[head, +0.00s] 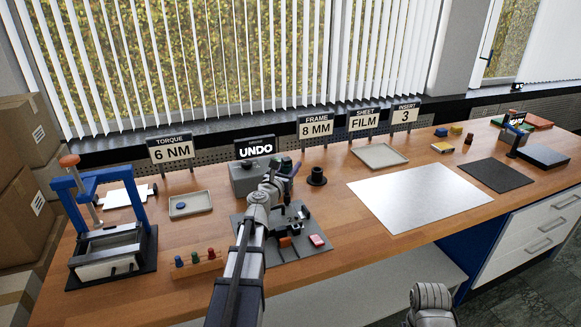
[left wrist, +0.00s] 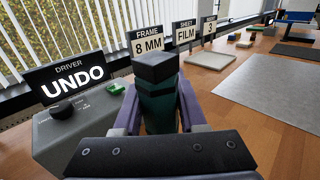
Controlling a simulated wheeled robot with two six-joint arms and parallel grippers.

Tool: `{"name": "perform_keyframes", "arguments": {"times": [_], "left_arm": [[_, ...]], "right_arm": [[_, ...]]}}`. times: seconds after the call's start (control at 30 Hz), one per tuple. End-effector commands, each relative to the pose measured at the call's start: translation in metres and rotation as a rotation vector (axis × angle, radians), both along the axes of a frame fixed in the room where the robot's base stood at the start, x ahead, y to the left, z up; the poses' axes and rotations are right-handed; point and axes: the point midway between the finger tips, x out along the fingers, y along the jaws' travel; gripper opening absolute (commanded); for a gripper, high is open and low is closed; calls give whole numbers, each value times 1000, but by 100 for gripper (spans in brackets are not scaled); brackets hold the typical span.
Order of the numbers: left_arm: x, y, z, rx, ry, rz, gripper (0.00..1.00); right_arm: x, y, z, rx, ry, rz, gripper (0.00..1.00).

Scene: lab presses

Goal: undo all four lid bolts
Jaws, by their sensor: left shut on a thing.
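My left gripper (head: 284,172) is shut on a dark green tool with a black top, likely the driver (left wrist: 158,95), seen upright between its fingers in the left wrist view. My arm hides part of this plate, and I cannot make out the lid bolts. The grey driver box (head: 242,182) stands behind, its sign (head: 254,148) reading UNDO; the box (left wrist: 60,135) also shows in the left wrist view. My right gripper is out of view.
A blue-framed press (head: 72,205) stands at left. A small tray (head: 178,209) and a wooden rack (head: 180,270) with coloured pegs lie between. A dark round holder (head: 317,177) stands right of the driver box. A pale sheet (head: 420,197) covers the table's middle right.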

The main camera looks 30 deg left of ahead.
Motion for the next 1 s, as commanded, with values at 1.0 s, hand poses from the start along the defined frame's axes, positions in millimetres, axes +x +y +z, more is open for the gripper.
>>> {"name": "perform_keyframes", "arguments": {"times": [1.0], "left_arm": [[0,0,-13,-1,0,0,0]], "right_arm": [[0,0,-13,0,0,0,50]]}}
